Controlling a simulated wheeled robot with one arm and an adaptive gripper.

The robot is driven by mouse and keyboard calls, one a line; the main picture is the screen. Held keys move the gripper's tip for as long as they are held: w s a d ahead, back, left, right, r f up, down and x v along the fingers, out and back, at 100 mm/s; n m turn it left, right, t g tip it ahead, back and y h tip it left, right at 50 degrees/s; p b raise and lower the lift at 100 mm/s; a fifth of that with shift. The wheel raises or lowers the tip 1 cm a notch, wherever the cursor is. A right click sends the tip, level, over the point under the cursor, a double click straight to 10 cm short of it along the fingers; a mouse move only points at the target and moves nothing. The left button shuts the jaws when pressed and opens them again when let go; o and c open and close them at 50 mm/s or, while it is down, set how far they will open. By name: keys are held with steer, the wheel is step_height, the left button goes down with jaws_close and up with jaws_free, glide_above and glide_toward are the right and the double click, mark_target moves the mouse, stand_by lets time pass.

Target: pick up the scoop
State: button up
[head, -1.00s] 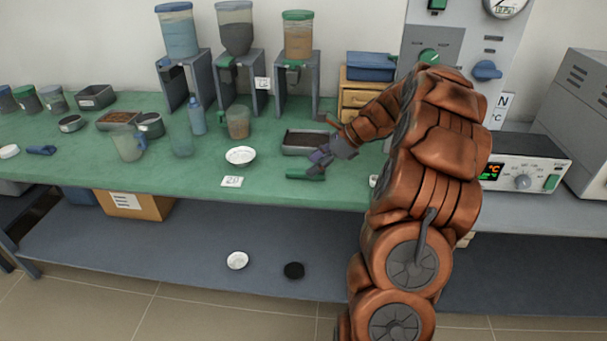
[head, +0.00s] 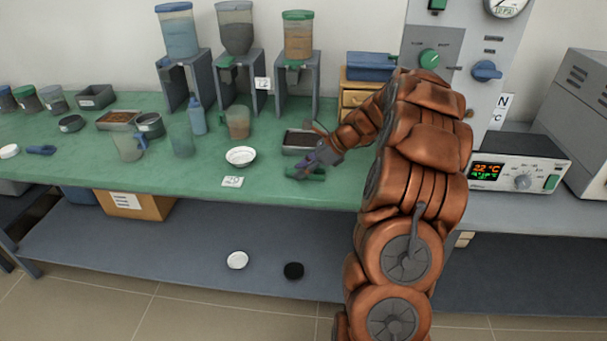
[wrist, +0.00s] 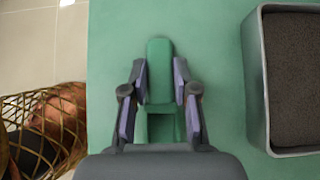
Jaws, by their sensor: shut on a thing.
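The green scoop (head: 316,174) lies near the front edge of the green bench top, partly covered by my gripper (head: 303,168) in the head view. In the wrist view the scoop (wrist: 160,62) runs straight away from me, with a squarish hollow part close to the palm. My gripper (wrist: 159,82) has one finger on each side of the scoop and is shut on it. The scoop still looks to be at bench level; any gap beneath it cannot be told.
A grey tray of dark grains (wrist: 255,75) stands just right of the scoop. The bench's front edge is close. A woven golden mesh (wrist: 60,115) shows beyond it.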

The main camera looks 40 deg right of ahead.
steer(key=shift+c, duration=1)
step_height(320, 180, up, 10)
steer(key=o, duration=0.4)
jaws_close()
